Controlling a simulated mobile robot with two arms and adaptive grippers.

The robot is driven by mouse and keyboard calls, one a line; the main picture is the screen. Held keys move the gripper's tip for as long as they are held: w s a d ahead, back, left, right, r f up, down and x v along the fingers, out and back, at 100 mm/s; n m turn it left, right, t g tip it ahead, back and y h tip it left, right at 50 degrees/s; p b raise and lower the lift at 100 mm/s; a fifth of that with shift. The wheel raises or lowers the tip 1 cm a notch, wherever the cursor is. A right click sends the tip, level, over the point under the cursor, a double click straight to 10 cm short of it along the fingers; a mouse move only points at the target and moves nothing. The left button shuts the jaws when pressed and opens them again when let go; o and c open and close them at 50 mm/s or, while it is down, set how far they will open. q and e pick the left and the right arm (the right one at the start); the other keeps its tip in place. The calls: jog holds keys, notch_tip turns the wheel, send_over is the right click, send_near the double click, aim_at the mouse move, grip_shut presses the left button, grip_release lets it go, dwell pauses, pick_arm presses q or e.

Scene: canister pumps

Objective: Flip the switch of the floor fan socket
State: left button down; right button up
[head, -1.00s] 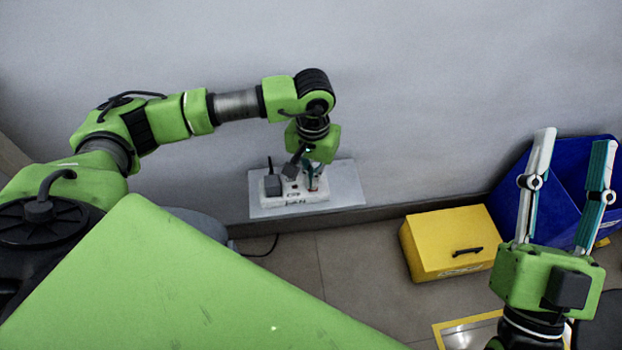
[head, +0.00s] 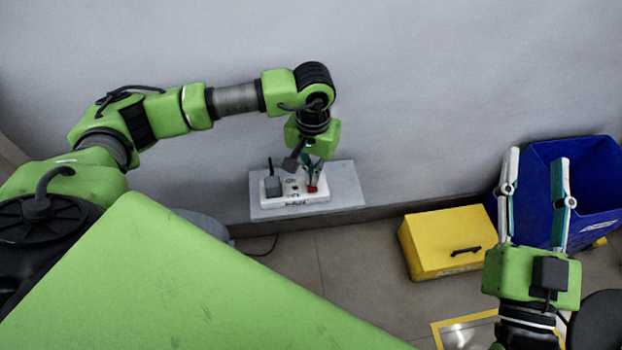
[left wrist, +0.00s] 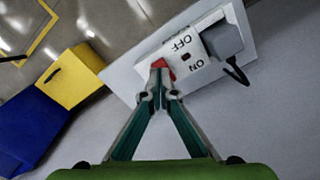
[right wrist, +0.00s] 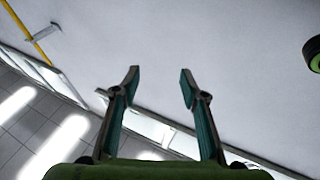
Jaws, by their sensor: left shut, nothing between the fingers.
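The white socket strip (head: 293,200) sits on a light grey shelf (head: 345,190) against the wall. It carries a dark plug (head: 272,186) and a red switch (head: 312,188). In the left wrist view the strip (left wrist: 200,52) shows "OFF" and "ON" labels, the grey plug (left wrist: 225,42) and the red switch (left wrist: 163,68). My left gripper (head: 309,180) is shut and empty, pointing down at the switch. In the left wrist view its fingertips (left wrist: 160,74) overlap the edge of the red switch; whether they touch it is unclear. My right gripper (head: 536,160) is open and empty, away at the right.
A yellow box (head: 440,245) with a black handle stands on the floor right of the shelf. A blue bin (head: 540,190) stands behind it, near my right gripper. A cable (head: 262,250) lies below the shelf. Floor between them is clear.

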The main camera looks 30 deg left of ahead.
aim_at(312, 187)
pick_arm(q)
jog(key=shift+r+p, duration=0.35)
jog(key=shift+r, duration=0.3)
jog(key=shift+r+p, duration=0.3)
jog(key=shift+r, duration=0.25)
jog(key=shift+r+p, duration=0.35)
jog(key=shift+r, duration=0.75)
pick_arm(e)
notch_tip(312, 187, down, 13)
jog(key=d+g+h, duration=0.1)
jog(key=g+h, duration=0.1)
jog(key=g, duration=0.4)
jog(key=shift+s+d+g, duration=0.2)
jog(key=shift+d+g, duration=0.2)
